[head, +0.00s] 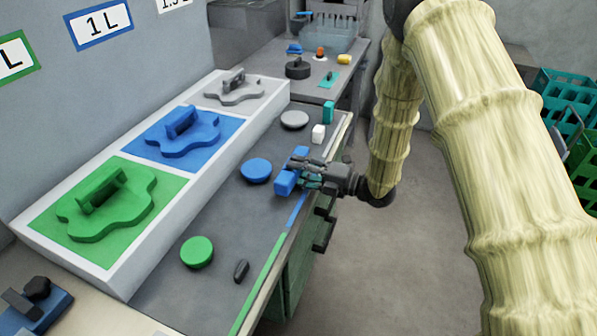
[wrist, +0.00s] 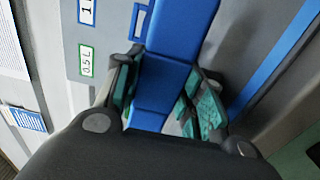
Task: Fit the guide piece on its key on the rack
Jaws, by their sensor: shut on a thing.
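My gripper (head: 308,172) is shut on a blue blocky guide piece (head: 285,183) and holds it over the right part of the dark worktop, close to its right edge. In the wrist view the guide piece (wrist: 162,84) runs long between the two teal-padded fingers of my gripper (wrist: 163,92). A long white tray (head: 124,267) on the left has green, blue and grey fields. Each field holds a wavy-edged piece with a raised handle: green (head: 107,203), blue (head: 185,130) and grey (head: 236,87). I cannot make out the key on the rack.
Green (head: 197,251), blue (head: 256,171) and grey (head: 294,120) discs lie along the worktop. A second table with small items stands behind. Clear floor lies to the right.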

